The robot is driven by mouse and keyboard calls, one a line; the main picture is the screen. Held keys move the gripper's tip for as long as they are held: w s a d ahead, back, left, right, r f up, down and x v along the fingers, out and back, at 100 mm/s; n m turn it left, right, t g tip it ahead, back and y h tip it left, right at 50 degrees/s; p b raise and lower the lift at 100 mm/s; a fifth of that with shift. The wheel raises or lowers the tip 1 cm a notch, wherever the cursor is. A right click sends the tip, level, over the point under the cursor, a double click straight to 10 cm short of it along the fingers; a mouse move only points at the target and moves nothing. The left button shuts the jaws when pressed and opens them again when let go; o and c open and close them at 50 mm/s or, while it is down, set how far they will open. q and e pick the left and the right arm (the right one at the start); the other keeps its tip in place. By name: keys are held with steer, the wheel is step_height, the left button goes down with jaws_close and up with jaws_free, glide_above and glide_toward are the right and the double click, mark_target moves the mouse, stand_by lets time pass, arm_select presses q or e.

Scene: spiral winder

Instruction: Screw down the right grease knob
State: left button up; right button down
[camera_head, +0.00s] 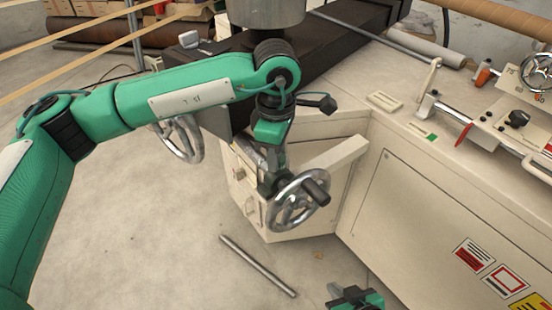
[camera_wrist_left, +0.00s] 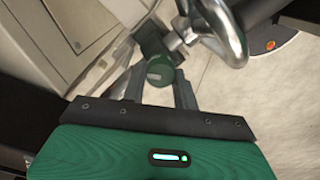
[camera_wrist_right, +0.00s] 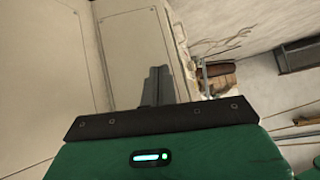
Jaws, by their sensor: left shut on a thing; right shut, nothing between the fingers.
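The grease knob (camera_wrist_left: 160,72) is a dark green round cap in the left wrist view, beside a metal shaft and handwheel. My left gripper (camera_wrist_left: 159,86) is shut on it, with one finger on each side. In the head view my left gripper (camera_head: 271,182) points down just behind the spoked handwheel (camera_head: 298,202), and the knob cannot be made out there. My right gripper (camera_head: 355,298) is low at the bottom edge of the head view, apart from the machine. In the right wrist view its fingers (camera_wrist_right: 157,85) are together and empty.
A second handwheel (camera_head: 180,138) stands to the left, behind my left forearm. The beige machine cabinet (camera_head: 430,205) fills the right side, with levers and a dial on top. A metal bar (camera_head: 258,265) lies on the floor. The floor at lower left is clear.

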arm_select(q)
steer(key=shift+w+m+b, duration=0.1)
steer(key=shift+m+b, duration=0.7)
steer(key=shift+m, duration=0.4)
steer(key=shift+m+b, duration=0.65)
steer(key=shift+m, duration=0.45)
steer(key=shift+r+m, duration=0.1)
steer(key=shift+m, duration=0.5)
arm_select(e)
steer(key=w+a+r+t+y, duration=0.2)
steer(key=a+r+t, duration=0.1)
steer(key=a+t, duration=0.2)
steer(key=shift+w+r+t+y, duration=0.2)
steer(key=shift+w+t+y, duration=0.1)
steer(key=shift+t+y, duration=0.15)
arm_select(q)
steer(key=o, duration=1)
steer(key=shift+c, duration=0.2)
arm_select(e)
steer(key=shift+r, duration=0.1)
